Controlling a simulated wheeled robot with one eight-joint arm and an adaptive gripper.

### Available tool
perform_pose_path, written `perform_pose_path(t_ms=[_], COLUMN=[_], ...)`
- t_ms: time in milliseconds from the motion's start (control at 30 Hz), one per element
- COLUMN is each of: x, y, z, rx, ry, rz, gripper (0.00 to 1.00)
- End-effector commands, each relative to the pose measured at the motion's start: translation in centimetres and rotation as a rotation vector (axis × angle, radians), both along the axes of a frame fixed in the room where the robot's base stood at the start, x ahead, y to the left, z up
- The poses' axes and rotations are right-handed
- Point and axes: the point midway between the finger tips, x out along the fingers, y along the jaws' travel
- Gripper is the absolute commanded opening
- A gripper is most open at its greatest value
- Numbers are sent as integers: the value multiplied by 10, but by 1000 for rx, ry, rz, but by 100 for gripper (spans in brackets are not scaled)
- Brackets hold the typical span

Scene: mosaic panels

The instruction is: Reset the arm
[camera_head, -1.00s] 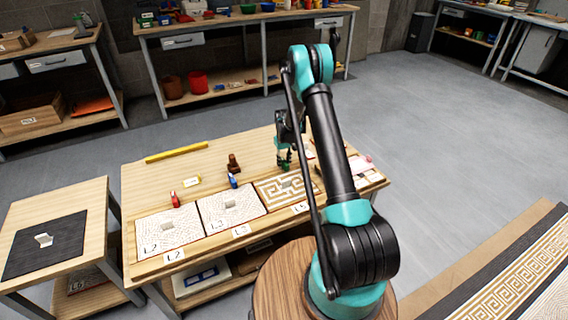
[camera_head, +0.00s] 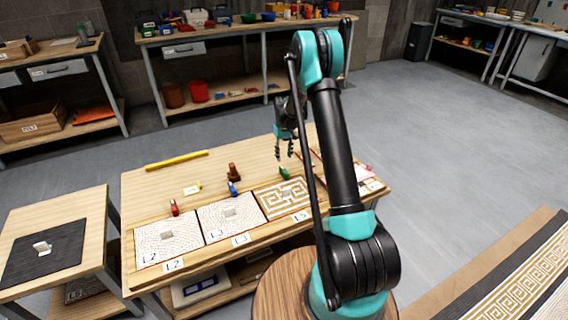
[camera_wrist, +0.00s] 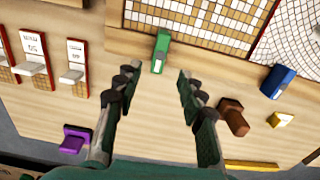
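My gripper (camera_head: 285,148) is raised above the right part of the wooden table (camera_head: 140,190) in the head view. In the wrist view my gripper (camera_wrist: 154,90) has its two fingers spread apart with nothing between them. A green block (camera_wrist: 160,52) lies on the table beyond the fingertips, at the edge of a gold patterned panel (camera_wrist: 190,22). The green block also shows in the head view (camera_head: 284,173), below and apart from my gripper.
White mosaic panels (camera_head: 168,243) lie along the table's front. A red block (camera_head: 174,207), a blue block (camera_head: 232,188), a brown stamp-like object (camera_head: 234,172) and a yellow bar (camera_head: 176,160) are on the table. A purple block (camera_wrist: 73,139) is near the wrist view's lower left.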

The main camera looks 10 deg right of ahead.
Motion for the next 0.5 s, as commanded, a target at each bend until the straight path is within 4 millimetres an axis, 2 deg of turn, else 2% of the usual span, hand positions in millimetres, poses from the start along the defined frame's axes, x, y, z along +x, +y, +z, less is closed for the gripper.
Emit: perform_pose_path(t_ms=[200, 500], x=[0, 0], y=[0, 0], z=[17, 18], rx=[0, 0], ry=[0, 0], rz=[0, 0], gripper=[40, 40])
